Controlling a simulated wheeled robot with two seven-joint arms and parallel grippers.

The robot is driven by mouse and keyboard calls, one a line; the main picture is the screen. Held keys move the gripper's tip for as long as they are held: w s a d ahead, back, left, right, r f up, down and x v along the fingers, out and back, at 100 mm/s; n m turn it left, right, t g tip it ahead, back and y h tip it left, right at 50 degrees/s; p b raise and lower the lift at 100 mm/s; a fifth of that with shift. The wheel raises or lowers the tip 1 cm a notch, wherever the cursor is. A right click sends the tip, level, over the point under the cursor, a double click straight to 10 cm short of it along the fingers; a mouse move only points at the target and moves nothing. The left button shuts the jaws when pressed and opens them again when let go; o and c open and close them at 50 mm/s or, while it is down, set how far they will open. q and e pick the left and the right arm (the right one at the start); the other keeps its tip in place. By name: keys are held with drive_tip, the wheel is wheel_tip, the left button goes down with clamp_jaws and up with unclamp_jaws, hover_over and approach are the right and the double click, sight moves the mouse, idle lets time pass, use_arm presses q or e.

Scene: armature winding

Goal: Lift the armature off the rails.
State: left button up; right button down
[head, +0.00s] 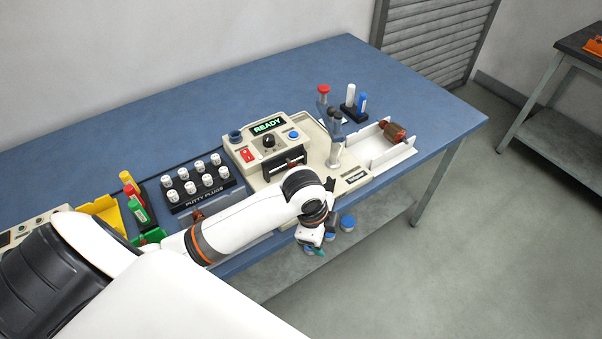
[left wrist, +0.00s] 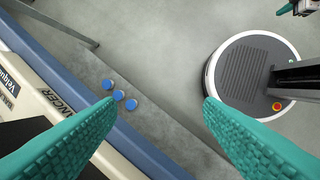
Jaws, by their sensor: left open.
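An armature with a reddish-brown body (head: 394,131) lies at the far end of a white open tray (head: 372,153) on the right of the bench. The cream balancer machine (head: 241,146) shows READY. A dark slot with a thin bar (head: 285,165) is in its front; I cannot tell whether an armature rests there. My left gripper (head: 313,250) hangs in front of the bench edge, below the machine. Its teal fingers (left wrist: 160,108) are wide apart with nothing between them. A teal-tipped part of my right gripper (left wrist: 288,9) shows at the top edge of the left wrist view.
A rack of white putty plugs (head: 203,183) stands left of the machine. Upright posts and a small holder (head: 354,109) stand near the tray. Several blue-topped items (head: 347,222) are on the lower shelf. My left arm hides part of the bench front.

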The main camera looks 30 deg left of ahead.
use_arm(q)
drive_tip(key=w+a+r+m+g+y, duration=0.1)
drive_tip(key=w+a+r+m, duration=0.6)
drive_tip(key=w+a+r, duration=0.65)
drive_tip(key=f, duration=0.2)
drive_tip(key=s+f, duration=0.1)
drive_tip(key=f, duration=0.1)
drive_tip(key=f+p, duration=0.1)
drive_tip(key=f, duration=0.2)
drive_tip(key=shift+s+a, duration=0.3)
drive_tip(key=shift+a, duration=0.1)
drive_tip(key=shift+y, duration=0.3)
drive_tip(key=shift+f+p, duration=0.8)
drive_tip(key=shift+f, duration=2.05)
drive_tip(key=shift+c, duration=0.4)
drive_tip(key=shift+r, duration=0.1)
drive_tip(key=c, duration=1.1)
